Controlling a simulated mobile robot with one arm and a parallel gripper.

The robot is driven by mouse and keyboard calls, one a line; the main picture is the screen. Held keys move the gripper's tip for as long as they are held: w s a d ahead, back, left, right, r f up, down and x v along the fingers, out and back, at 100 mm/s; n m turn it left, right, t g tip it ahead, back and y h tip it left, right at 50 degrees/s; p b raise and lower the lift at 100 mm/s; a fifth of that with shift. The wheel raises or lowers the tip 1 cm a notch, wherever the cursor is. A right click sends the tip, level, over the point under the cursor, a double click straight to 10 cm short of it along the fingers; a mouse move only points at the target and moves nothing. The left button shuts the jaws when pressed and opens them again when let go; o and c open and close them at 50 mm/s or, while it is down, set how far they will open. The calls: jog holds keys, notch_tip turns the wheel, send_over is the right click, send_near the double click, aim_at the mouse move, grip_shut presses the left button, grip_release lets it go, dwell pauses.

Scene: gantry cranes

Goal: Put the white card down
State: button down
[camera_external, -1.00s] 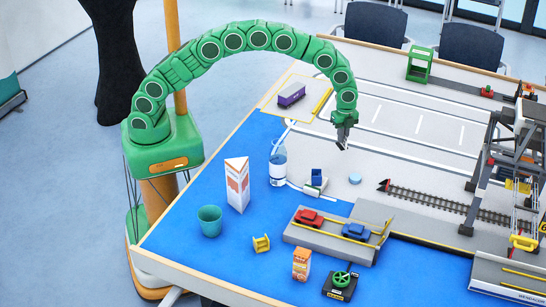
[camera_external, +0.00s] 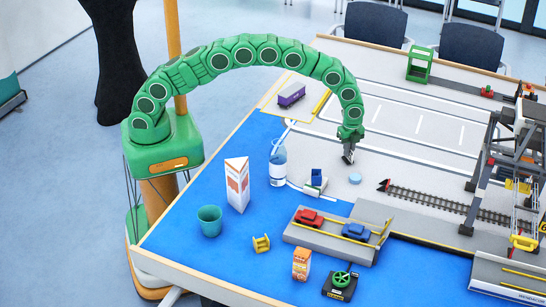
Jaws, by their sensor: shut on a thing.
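My gripper (camera_external: 348,160) points down over the grey surface (camera_external: 385,158), to the right of the water bottle and behind the light blue disc. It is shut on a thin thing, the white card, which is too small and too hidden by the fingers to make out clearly. I cannot tell whether the fingertips or the card touch the surface.
A bottle (camera_external: 278,165), a small blue block on a grey stand (camera_external: 316,180) and a light blue disc (camera_external: 355,179) are close by. Rail track (camera_external: 430,201) and a gantry crane (camera_external: 490,165) stand right. The marked grey lanes behind are clear.

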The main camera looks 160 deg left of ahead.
jog(key=shift+f, duration=0.1)
jog(key=c, duration=1.2)
grip_release()
notch_tip(320, 180, up, 12)
jog(key=shift+r, duration=0.15)
